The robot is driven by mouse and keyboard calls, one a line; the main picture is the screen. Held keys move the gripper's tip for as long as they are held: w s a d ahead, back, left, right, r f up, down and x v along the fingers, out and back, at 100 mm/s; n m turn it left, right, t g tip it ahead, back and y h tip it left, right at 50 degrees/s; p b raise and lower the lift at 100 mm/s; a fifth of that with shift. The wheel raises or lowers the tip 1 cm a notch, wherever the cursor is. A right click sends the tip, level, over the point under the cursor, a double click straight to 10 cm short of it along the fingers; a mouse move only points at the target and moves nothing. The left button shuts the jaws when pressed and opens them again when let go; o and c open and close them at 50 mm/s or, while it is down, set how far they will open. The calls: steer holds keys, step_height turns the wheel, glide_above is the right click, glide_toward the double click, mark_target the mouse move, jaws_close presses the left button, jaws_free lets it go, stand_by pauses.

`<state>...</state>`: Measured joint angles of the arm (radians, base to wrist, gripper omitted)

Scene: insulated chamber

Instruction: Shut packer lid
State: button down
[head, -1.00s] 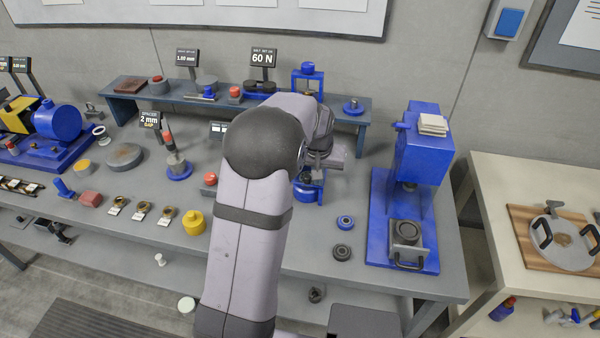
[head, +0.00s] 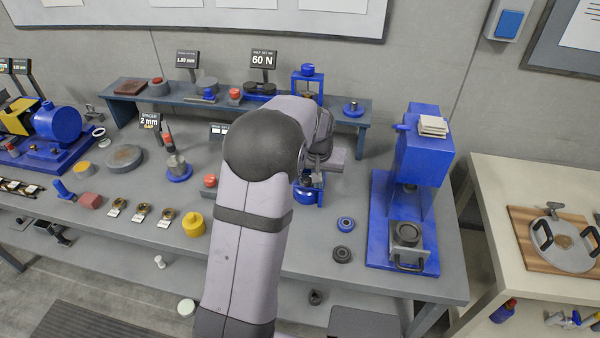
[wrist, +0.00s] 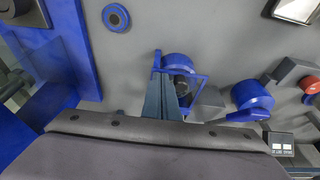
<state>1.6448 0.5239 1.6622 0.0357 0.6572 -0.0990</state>
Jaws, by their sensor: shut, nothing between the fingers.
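A small blue device with a round body and an upright frame (head: 308,193) stands on the bench, partly hidden behind my arm; I take it for the packer. In the wrist view its blue round part and frame (wrist: 180,65) are at the middle. I cannot tell which part is the lid or how far open it is. My gripper (wrist: 168,82) is shut and empty, its narrow fingers close beside the blue frame. Whether they touch it is unclear.
A blue press (head: 422,150) stands to the right on the bench. A blue ring (head: 345,223) and a dark ring (head: 342,254) lie in front. A raised shelf (head: 345,117) runs behind. Another blue round part (wrist: 252,97) sits near the fingers in the wrist view.

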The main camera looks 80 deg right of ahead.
steer(key=shift+r+p, duration=2.25)
steer(key=shift+r, duration=0.75)
steer(key=w+a+f+y, duration=0.15)
steer(key=a+f, duration=0.25)
steer(key=a, duration=0.4)
steer(key=w+a+f+y, duration=0.1)
steer(key=a+f+y, duration=0.25)
steer(key=a, duration=0.45)
steer(key=w+a+r+n, duration=0.1)
steer(key=w+a+n, duration=0.5)
steer(key=a, duration=0.6)
steer(key=w+a+r+n+h, duration=0.1)
steer(key=w+a+r+n, duration=0.1)
steer(key=w+a+n, duration=0.4)
steer(key=w+a+r+n, duration=0.2)
steer(key=w+a+n, duration=0.4)
steer(key=a, duration=1.2)
steer(key=w, duration=0.4)
steer(key=shift+w+h, duration=0.3)
steer(key=shift+w, duration=0.1)
